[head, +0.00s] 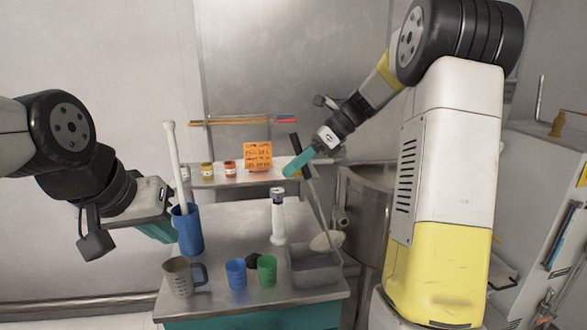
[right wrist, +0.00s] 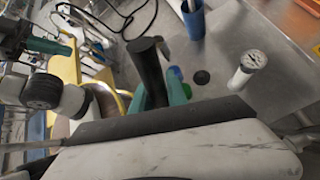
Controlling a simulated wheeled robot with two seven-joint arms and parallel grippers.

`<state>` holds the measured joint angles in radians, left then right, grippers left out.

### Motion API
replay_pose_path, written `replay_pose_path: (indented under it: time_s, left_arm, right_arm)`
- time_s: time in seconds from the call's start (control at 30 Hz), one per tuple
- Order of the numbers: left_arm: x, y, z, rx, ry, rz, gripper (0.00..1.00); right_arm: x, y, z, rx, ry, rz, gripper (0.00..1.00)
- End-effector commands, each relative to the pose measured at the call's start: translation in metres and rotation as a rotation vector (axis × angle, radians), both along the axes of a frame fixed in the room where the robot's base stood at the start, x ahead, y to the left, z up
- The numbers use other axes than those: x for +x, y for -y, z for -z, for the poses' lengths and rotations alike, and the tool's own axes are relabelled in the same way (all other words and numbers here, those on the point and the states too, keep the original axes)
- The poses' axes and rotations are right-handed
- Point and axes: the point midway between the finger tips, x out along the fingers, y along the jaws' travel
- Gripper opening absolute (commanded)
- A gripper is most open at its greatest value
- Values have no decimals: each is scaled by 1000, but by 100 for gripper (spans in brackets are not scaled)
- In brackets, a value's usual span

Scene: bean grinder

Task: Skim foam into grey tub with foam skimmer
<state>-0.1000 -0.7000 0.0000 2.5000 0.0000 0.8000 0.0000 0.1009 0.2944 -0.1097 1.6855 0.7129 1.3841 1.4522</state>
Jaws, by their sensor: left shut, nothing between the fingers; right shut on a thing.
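The foam skimmer (head: 316,205) has a black handle, a thin shaft and a pale rounded head (head: 326,240). My right gripper (head: 297,164) is shut on its black handle, which also shows between the teal fingers in the right wrist view (right wrist: 148,70). The skimmer head is low, over or beside the back right rim of the grey tub (head: 316,281); I cannot tell whether they touch. The tub stands at the table's right end. My left gripper (head: 160,232) is shut and empty, left of the blue container. No foam can be made out clearly.
A steel vat (head: 368,205) stands right of the table. On the table (head: 225,300) are a tall blue container (head: 188,232) holding a white rod, a grey jug (head: 180,277), blue (head: 236,273) and green (head: 267,269) cups, and a white gauge-topped cylinder (head: 278,217). Small jars line the shelf behind.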

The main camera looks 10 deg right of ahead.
Motion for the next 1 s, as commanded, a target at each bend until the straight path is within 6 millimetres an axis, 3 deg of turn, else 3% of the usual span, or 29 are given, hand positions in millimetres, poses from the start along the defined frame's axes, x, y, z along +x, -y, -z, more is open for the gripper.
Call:
replay_pose_path:
  time_s: [1.0]
  left_arm:
    - [0,0,0,0,0,0,0]
  right_arm:
    - [57,-61,40,-252,-233,-1,0]
